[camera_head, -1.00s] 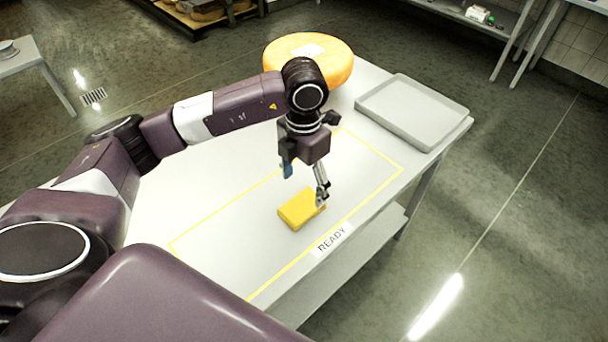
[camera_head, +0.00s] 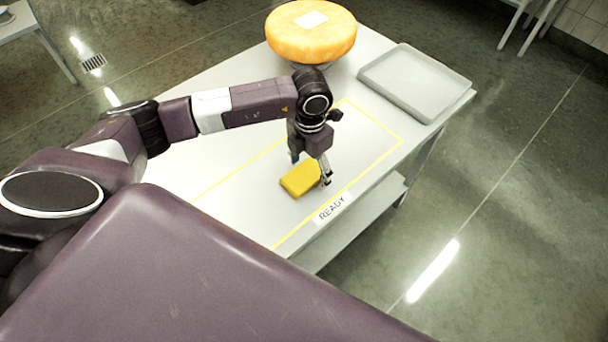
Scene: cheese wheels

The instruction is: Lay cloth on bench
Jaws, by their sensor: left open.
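The yellow folded cloth (camera_head: 299,181) lies on the white bench (camera_head: 225,164), inside a yellow outlined area marked READY. My left gripper (camera_head: 311,170) points down at the cloth, with its fingers open. One finger shows at the cloth's right end and the other is partly hidden behind it. I cannot tell whether the fingers touch the cloth. My right gripper is not in view.
An orange cheese wheel (camera_head: 311,32) with a white label sits at the bench's far end. An empty grey tray (camera_head: 415,82) lies at the far right corner. The outlined area is otherwise clear. Open floor lies right of the bench.

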